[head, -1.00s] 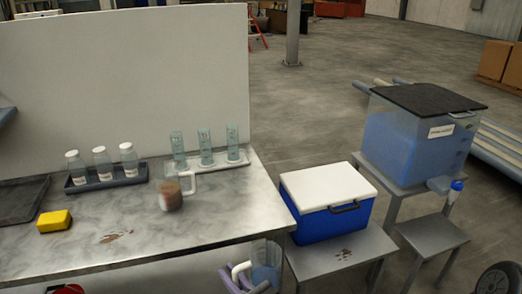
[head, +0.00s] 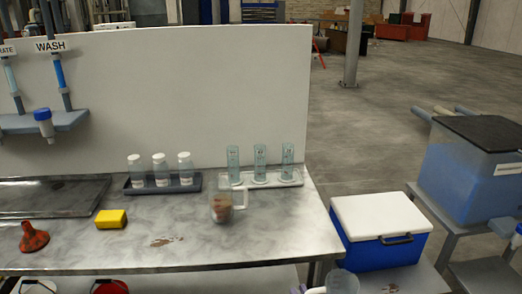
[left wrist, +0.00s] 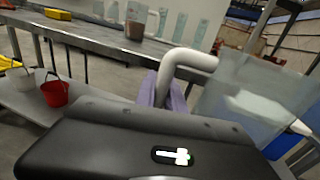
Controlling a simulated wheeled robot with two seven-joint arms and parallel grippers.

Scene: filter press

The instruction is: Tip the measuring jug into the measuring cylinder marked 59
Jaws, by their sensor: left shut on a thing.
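The clear measuring jug (head: 343,283) with a white handle is at the bottom edge of the head view, in front of the bench, mostly cut off. My left gripper (left wrist: 168,88) has purple fingers shut on its handle in the left wrist view, where the jug's clear wall (left wrist: 240,103) fills the right side. How much liquid it holds is unclear. Three clear cylinders, left (head: 234,165), middle (head: 260,163) and right (head: 287,162), stand upright in a white rack (head: 250,183) at the bench's right end. Their marks are too small to read. My right gripper is out of view.
A second jug (head: 221,206) with brown contents stands before the rack on the metal bench (head: 280,228). Several capped bottles (head: 160,168), a yellow block (head: 111,218) and a red funnel (head: 33,237) are further left. A blue cooler (head: 378,250) stands right of the bench.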

